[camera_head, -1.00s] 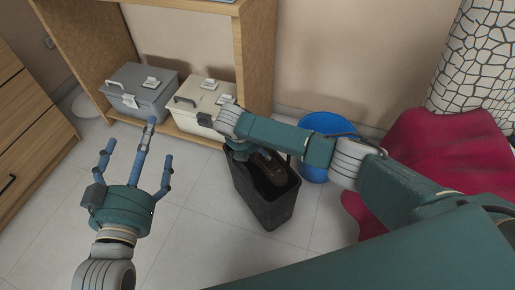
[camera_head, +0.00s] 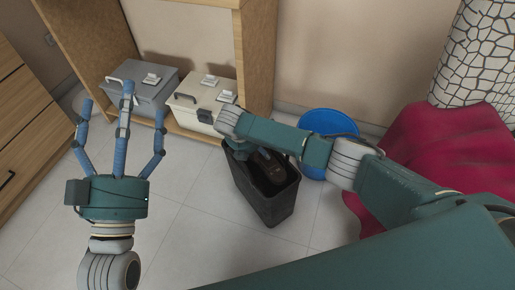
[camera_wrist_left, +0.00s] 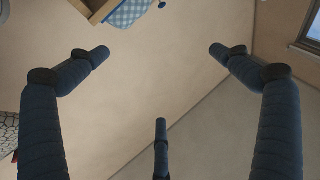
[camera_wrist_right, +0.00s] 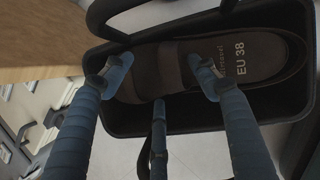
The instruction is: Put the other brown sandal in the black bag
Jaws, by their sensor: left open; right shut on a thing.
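The black bag (camera_head: 268,207) stands open on the floor in the head view, between the shelf and the blue bucket. A dark brown sandal (camera_head: 269,164) shows inside its mouth. In the right wrist view the sandal (camera_wrist_right: 265,58), marked "EU 38", lies within the bag's rim (camera_wrist_right: 118,120). My right gripper (camera_wrist_right: 162,82) is shut on the sandal at its strap end, over the bag's opening. Its fingertips are mostly hidden in the head view. My left gripper (camera_head: 122,112) is open and empty at the left, its fingers spread. Whether a second sandal lies below is hidden.
A grey box (camera_head: 140,92) and a cream box (camera_head: 203,100) sit on the wooden shelf's bottom. A blue bucket (camera_head: 328,122) stands behind the bag, with a red cloth (camera_head: 440,145) to the right. Floor left of the bag is free.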

